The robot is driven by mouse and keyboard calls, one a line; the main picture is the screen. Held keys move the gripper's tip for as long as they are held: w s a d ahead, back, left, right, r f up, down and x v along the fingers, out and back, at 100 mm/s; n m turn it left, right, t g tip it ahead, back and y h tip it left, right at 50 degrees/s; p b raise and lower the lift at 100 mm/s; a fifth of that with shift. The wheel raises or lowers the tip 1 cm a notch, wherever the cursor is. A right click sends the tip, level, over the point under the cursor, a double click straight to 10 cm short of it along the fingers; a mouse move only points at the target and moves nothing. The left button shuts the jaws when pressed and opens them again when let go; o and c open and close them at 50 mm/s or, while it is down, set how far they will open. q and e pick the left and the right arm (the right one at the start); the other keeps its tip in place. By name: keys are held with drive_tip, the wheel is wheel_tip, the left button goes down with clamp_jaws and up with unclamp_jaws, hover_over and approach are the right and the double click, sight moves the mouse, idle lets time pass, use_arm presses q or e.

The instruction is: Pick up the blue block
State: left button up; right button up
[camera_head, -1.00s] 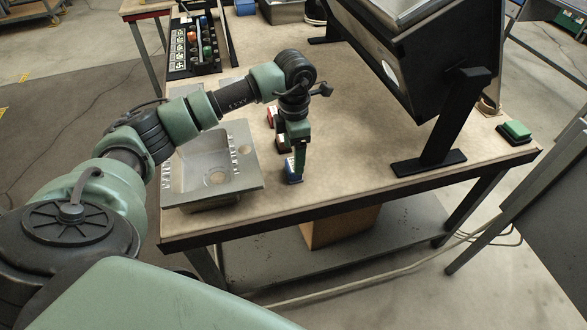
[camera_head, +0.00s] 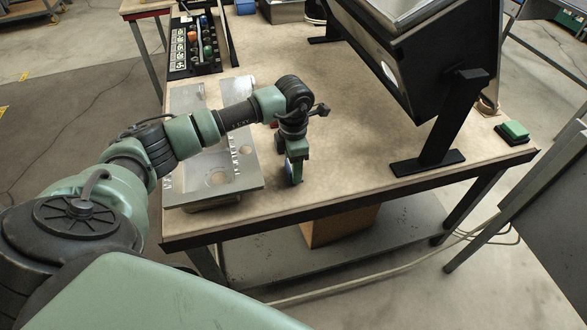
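The blue block (camera_head: 290,172) stands on the table to the right of the metal sink, near the table's front edge. My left gripper (camera_head: 295,172) is lowered over it, with a finger in front of the block. Only narrow blue parts show around the finger. The far finger is hidden, so I cannot tell whether the gripper has closed on the block. My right gripper is out of view.
The metal sink (camera_head: 247,181) lies close to the left of the gripper. A bit of a red thing (camera_head: 274,125) shows behind the arm. A black-framed slanted box (camera_head: 410,60) stands to the right. The tabletop (camera_head: 350,140) between is clear.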

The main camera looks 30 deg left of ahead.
use_arm(q)
drive_tip(key=shift+r, duration=0.1)
wheel_tip(320, 180, up, 20)
drive_tip(key=b, duration=0.1)
idle(0.4)
